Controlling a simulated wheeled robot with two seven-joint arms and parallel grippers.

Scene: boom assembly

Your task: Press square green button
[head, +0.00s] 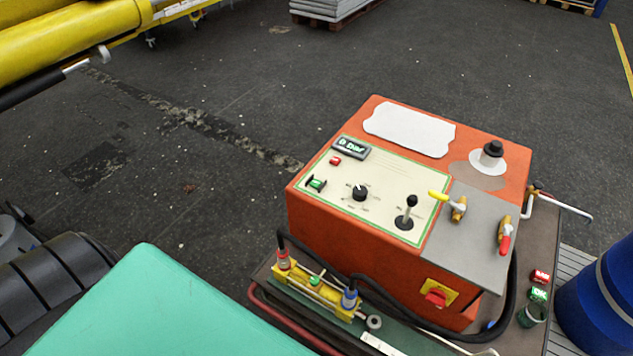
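An orange control box (330,222) stands right of centre in the head view, with a cream panel on its sloped top. A green rocker-like control (317,184) sits at the panel's left, below a small red button (335,161). A small square green button (538,294) with white lettering sits low at the right, just below a similar red one (540,276). A small green part (315,281) is also on the yellow cylinder fixture in front of the box. Neither of my grippers is in view, and nothing touches these controls.
The panel also has a black knob (360,194), a joystick (407,214) and a display (352,148). Valve levers (459,207) and black hoses are at the right and front. A blue barrel (598,303) stands at right. A teal surface (150,310) fills the lower left.

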